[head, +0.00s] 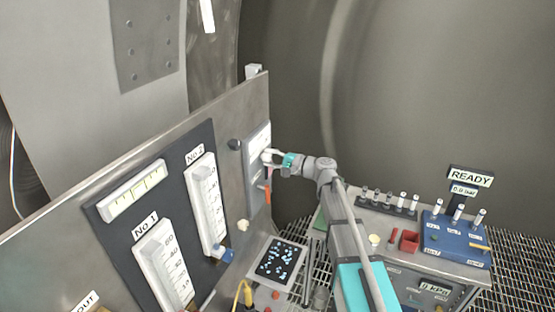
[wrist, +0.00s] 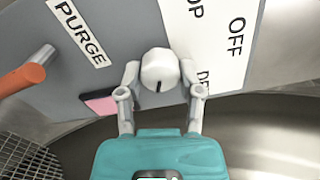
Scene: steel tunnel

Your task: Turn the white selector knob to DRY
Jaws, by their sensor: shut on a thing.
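The white selector knob (wrist: 160,68) sits on a grey and white panel, between the two fingers of my gripper (wrist: 160,78) in the wrist view. My gripper is shut on it, one finger on each side. A short black mark on the knob points down the wrist picture, toward my gripper's body. A label starting "DR" (wrist: 203,78) is partly hidden by the right finger. In the head view my gripper (head: 272,157) is against the small panel (head: 257,140) and the knob is hard to make out.
PURGE (wrist: 81,32) and OFF (wrist: 236,37) labels are on the panel, with another cut off at the top. An orange handle (wrist: 22,78) and a pink piece (wrist: 101,105) are left of my gripper. A bench with a READY sign (head: 470,176) stands right.

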